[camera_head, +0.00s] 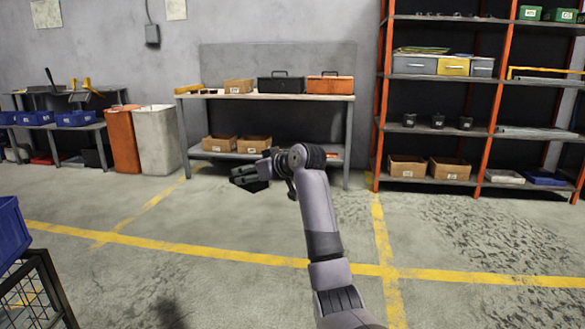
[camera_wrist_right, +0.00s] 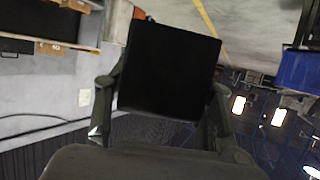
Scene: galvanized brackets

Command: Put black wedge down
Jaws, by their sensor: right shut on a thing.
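My right gripper (camera_head: 246,177) is at the end of my grey arm in the middle of the head view, held in the air over open floor. In the right wrist view the black wedge (camera_wrist_right: 170,70) shows as a dark, nearly square face between the two fingers, and the gripper is shut on it. In the head view the wedge is hard to tell apart from the dark gripper. The wedge touches no surface that I can see. My left gripper is not in view.
A workbench (camera_head: 300,96) with toolboxes and cartons stands against the wall beyond the gripper. An orange-framed shelf (camera_head: 383,100) is at the right. Two bins (camera_head: 157,140) stand left of the bench. A blue crate (camera_head: 10,232) sits on a wire cart at the near left. The marked floor between is clear.

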